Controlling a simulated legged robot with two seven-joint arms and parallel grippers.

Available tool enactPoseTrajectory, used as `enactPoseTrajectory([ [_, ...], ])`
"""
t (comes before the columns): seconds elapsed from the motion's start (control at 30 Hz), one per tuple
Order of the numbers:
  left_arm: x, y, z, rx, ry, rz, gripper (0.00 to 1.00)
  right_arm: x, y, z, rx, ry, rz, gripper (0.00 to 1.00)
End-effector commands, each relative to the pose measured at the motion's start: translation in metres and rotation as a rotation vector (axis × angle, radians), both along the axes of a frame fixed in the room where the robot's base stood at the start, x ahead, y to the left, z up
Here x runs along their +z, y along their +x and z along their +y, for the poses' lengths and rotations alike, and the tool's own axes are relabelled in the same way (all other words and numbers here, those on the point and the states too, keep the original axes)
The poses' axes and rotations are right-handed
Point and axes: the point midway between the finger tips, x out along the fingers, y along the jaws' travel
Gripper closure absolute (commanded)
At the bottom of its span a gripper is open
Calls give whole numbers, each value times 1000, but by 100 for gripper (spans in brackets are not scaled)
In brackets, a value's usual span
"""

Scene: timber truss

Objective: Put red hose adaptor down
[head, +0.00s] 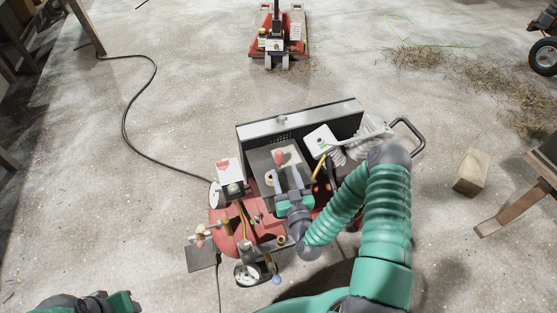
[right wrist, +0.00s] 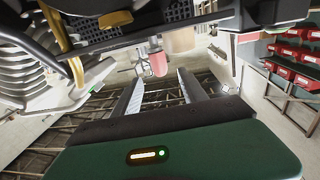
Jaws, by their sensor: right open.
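The red hose adaptor (head: 279,157) is small and rounded. In the head view it is on a pale patch on top of the dark box of the red compressor (head: 226,243). My right gripper (head: 285,172) is open and empty, with its two grey fingers pointing toward the adaptor. In the right wrist view the adaptor (right wrist: 158,62) shows just past the open fingertips (right wrist: 160,78), apart from them as far as I can see. Part of my left gripper (head: 122,302) shows at the bottom left of the head view; its fingers are not clear.
Gauges (head: 247,273), brass fittings and a black handle (head: 409,132) stick out around the compressor. A black cable (head: 128,125) runs over the floor. A wooden block (head: 471,172) lies to the right, and a red jack (head: 278,40) stands behind.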

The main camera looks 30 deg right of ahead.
Motion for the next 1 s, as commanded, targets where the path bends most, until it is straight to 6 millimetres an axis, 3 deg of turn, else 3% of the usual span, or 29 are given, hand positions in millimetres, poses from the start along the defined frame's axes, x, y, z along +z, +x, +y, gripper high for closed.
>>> enactPoseTrajectory([
  [0.1,-5,0,0,0,0,0,64,-1,23,-9,-2,-2,-2,50],
  [0.27,-8,0,0,0,0,0,64,0,39,-14,-1,0,-1,50],
  [0.5,-19,0,0,0,0,0,64,6,77,-27,-1,0,-1,50],
  [0.77,-18,0,0,0,0,0,64,7,83,-29,1,1,2,50],
  [1.0,-18,0,0,0,0,0,64,7,83,-29,1,1,2,80],
])
